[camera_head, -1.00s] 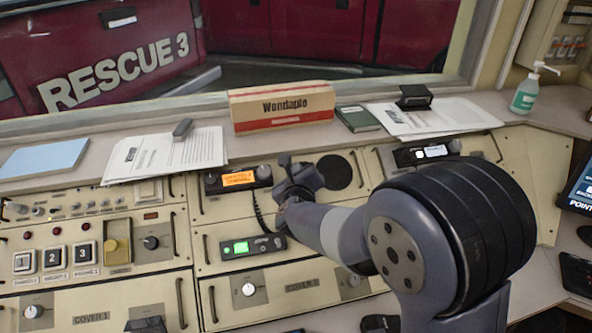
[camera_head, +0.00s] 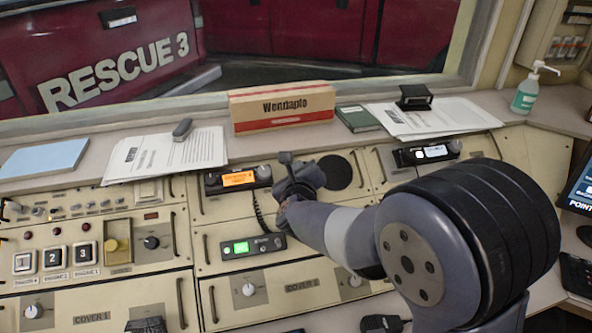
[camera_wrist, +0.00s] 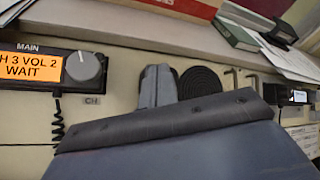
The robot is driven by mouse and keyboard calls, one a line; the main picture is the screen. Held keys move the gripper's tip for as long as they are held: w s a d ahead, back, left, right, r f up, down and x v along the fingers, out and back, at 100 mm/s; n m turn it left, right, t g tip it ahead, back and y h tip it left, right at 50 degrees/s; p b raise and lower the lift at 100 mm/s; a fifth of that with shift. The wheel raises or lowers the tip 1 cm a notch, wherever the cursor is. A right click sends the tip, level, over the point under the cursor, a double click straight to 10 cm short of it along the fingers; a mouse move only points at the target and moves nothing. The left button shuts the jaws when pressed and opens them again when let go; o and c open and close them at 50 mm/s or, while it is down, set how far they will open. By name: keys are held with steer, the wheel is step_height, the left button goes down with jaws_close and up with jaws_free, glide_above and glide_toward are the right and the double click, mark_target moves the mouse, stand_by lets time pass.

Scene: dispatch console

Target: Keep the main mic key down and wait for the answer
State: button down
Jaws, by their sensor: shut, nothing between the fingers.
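The main radio (camera_head: 238,179) has an orange display and a round knob. In the wrist view the main radio (camera_wrist: 45,70) is labelled MAIN and its display reads "3 VOL 2 WAIT", the left edge cut off. Its coiled cord (camera_wrist: 58,120) hangs down and passes out of sight behind my gripper's body; it also shows in the head view (camera_head: 262,212). My gripper (camera_wrist: 157,88) is shut and empty, to the right of the main radio and left of the round speaker grille (camera_wrist: 200,82). The mic and its key cannot be made out; my gripper (camera_head: 287,160) and wrist cover that area.
A second radio with a green display (camera_head: 250,247) sits below the main one. A radio with a white display (camera_head: 428,152) is at right. A Wendaplo box (camera_head: 283,106), papers and a sanitizer bottle (camera_head: 527,90) stand on the ledge. Numbered buttons (camera_head: 54,257) are at left.

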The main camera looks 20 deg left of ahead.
steer(key=s+r+p, duration=0.1)
steer(key=r, duration=0.1)
steer(key=s+d+r, duration=0.1)
steer(key=r, duration=0.1)
steer(key=shift+s+d+r+p, duration=0.1)
steer(key=shift+s+d+p, duration=0.1)
steer(key=shift+p, duration=0.2)
steer(key=r+p, duration=0.1)
steer(key=s+r+p, duration=0.1)
steer(key=p, duration=0.1)
steer(key=s+d+r+p, duration=0.1)
steer(key=p, duration=0.1)
steer(key=shift+d, duration=0.1)
stand_by(0.8)
steer(key=shift+w, duration=0.1)
